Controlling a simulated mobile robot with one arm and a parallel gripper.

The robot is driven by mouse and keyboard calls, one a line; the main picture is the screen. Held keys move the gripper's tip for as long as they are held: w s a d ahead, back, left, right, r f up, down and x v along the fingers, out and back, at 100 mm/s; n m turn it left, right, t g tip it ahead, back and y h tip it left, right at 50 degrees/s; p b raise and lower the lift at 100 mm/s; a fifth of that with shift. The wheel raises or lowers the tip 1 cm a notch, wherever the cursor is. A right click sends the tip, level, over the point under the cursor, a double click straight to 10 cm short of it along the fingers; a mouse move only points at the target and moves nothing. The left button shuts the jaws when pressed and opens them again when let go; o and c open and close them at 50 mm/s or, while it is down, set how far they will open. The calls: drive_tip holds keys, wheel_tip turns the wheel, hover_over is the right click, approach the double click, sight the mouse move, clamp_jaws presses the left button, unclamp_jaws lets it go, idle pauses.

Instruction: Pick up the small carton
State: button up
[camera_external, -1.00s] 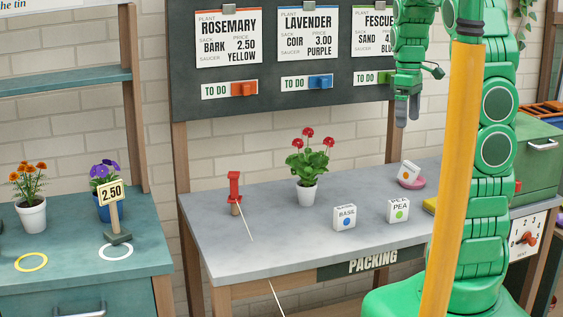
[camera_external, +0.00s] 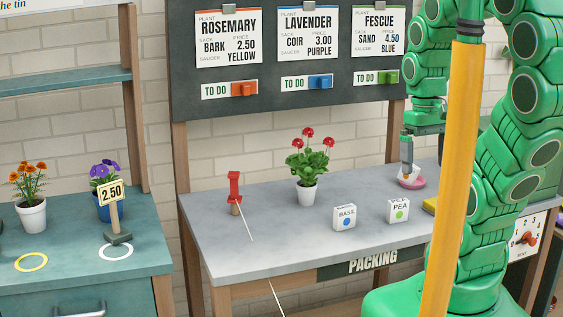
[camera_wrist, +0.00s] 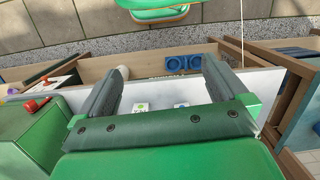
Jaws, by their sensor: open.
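A small white carton with an orange mark (camera_external: 406,175) is on the pink saucer (camera_external: 417,184) at the bench's right rear, partly hidden by my gripper. My gripper (camera_external: 406,166) points down right over this carton in the outside view. Contact cannot be told. In the wrist view my gripper (camera_wrist: 163,66) has its two fingers wide apart, and nothing is seen held. Two other small white cartons stand upright nearer the bench front: BASIL with a blue dot (camera_external: 345,217) and PEA with a green dot (camera_external: 398,210).
The grey packing bench (camera_external: 260,240) holds a potted red-flowered plant (camera_external: 308,175) and a red stand-like object (camera_external: 235,190). A yellow object (camera_external: 430,205) lies near the saucer, partly behind my arm. The bench's front left is mostly clear.

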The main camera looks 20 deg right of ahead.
drive_tip(key=shift+s+a+f+m, duration=0.1)
drive_tip(key=shift+s+f+m, duration=0.15)
drive_tip(key=shift+s, duration=0.45)
drive_tip(key=shift+s+a+f+m, duration=0.1)
drive_tip(key=shift+s+f+m, duration=0.1)
drive_tip(key=shift+s, duration=0.45)
drive_tip(key=shift+c, duration=0.5)
drive_tip(key=shift+d, duration=0.1)
